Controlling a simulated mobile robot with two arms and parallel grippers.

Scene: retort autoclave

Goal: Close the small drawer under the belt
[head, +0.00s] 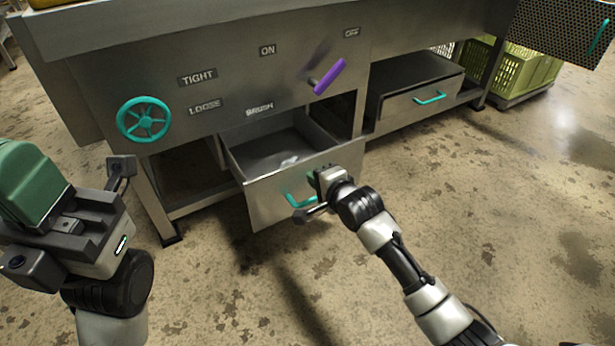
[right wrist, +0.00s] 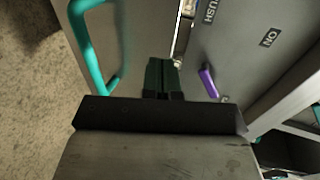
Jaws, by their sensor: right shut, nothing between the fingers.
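The small drawer (head: 262,196) under the belt is pulled out, and its open grey inside shows in the head view. A teal handle (head: 297,200) is on its front. My right gripper (head: 314,180) is shut and empty at the drawer front, right of the handle and near the top edge. In the right wrist view, its dark green fingers (right wrist: 162,68) point at the front panel (right wrist: 140,35), with the teal handle (right wrist: 88,50) to their left. I cannot tell whether they touch the panel. My left gripper (head: 30,185) is at the far left, away from the drawer; its jaw opening is unclear.
A teal handwheel (head: 144,119) and a purple lever (head: 329,77) sit on the machine panel above the drawer. Another drawer (head: 423,100) with a teal handle is at the right. Green crates (head: 500,68) stand behind it. The floor in front is clear.

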